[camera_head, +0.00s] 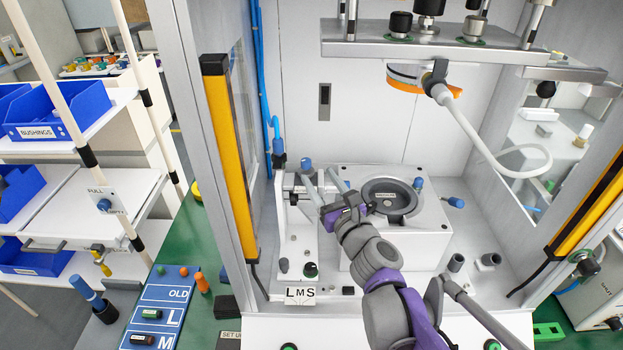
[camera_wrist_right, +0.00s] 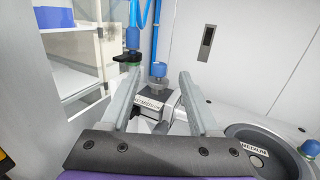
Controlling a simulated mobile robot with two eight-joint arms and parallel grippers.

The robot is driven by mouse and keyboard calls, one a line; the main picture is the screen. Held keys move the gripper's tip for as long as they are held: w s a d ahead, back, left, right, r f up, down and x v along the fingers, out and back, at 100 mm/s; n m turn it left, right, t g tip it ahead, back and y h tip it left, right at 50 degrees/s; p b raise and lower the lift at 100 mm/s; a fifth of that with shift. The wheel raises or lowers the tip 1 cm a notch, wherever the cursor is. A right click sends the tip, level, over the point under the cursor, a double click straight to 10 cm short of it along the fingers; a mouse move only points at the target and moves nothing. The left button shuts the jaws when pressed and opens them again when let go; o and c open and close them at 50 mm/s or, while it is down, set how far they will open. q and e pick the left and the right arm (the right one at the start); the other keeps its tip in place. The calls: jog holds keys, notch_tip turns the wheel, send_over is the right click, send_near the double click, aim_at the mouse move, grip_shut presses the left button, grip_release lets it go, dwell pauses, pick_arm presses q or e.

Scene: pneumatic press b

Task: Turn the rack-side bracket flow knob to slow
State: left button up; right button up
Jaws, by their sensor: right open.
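A blue knob (camera_head: 306,163) with a metal collar tops the bracket (camera_head: 299,190) on the rack side of the press bay. In the right wrist view the knob (camera_wrist_right: 158,70) stands above a grey block whose label (camera_wrist_right: 149,104) reads MEDIUM. My right gripper (camera_head: 317,172) is open, and its two fingers point at the bracket. In the wrist view the knob shows between the fingertips (camera_wrist_right: 160,78), with gaps on both sides. I cannot tell whether the tips reach its depth. The fingers partly hide the bracket. My left gripper is not in view.
A blue fitting with a tube (camera_head: 279,161) stands just left of the knob. A round die nest (camera_head: 392,200) sits right of my gripper. Other blue knobs (camera_head: 453,202) are farther right. A yellow light bar (camera_head: 229,160) edges the bay on the left. An LMS plate (camera_head: 300,293) is in front.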

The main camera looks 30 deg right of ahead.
aim_at(310, 165)
jog(key=s+d+f+n+y+b, duration=0.1)
jog(key=d+n+y+b, duration=0.35)
jog(key=y, duration=0.25)
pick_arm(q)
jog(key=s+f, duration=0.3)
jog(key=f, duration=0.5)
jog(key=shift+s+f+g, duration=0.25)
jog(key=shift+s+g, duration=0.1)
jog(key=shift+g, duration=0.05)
pick_arm(e)
jog(key=shift+g+y, duration=0.4)
jog(key=shift+g, duration=0.2)
jog(key=x, duration=1)
jog(key=shift+w+a+f, duration=0.15)
jog(key=shift+w, duration=0.15)
grip_shut()
